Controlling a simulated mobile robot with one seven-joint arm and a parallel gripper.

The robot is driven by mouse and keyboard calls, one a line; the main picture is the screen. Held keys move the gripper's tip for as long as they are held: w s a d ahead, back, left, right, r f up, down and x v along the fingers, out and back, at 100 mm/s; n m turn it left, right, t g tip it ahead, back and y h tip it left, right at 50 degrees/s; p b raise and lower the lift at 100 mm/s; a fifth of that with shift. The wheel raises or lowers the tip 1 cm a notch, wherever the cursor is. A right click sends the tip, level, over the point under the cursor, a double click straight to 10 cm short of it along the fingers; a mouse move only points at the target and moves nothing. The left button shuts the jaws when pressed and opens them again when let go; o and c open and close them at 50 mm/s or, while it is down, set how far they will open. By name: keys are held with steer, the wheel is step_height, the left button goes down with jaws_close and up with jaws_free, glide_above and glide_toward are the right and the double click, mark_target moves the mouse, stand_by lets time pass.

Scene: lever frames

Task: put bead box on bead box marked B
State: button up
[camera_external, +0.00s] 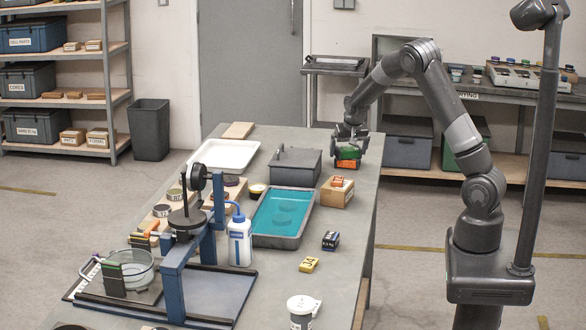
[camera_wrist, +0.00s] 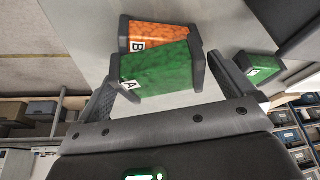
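In the external view my gripper (camera_external: 348,138) is low at the far right part of the table. The green box (camera_external: 348,153) shows there at the fingers, over the orange box (camera_external: 346,163). I cannot tell whether the two boxes touch.
A dark lidded box (camera_external: 294,167) stands left of my gripper. A wooden block (camera_external: 337,195) with a small orange item is nearer the camera. A teal-filled tray (camera_external: 283,240), white bottle (camera_external: 240,242) and press (camera_external: 185,255) crowd the near table. The table's right edge is close.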

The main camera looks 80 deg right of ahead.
steer(key=shift+r, duration=0.1)
steer(key=v, duration=1.2)
steer(key=s+a+r+n+t+y, duration=0.1)
steer(key=a+r+n+t, duration=0.3)
steer(key=a, duration=0.9)
steer(key=s+a+r+n+y, duration=0.1)
steer(key=s+a+n, duration=0.2)
steer(key=s+a, duration=0.3)
steer(key=s+a+r+n+y, duration=0.1)
steer(key=s+a+n, duration=0.2)
steer(key=a, duration=0.9)
steer(key=s+a+r+n+y, duration=0.1)
steer(key=s+a+n, duration=0.2)
steer(key=s+a, duration=0.5)
steer(key=shift+s+a+r+n, duration=0.3)
steer(key=shift+s+a+r, duration=0.1)
steer(key=shift+s, duration=0.2)
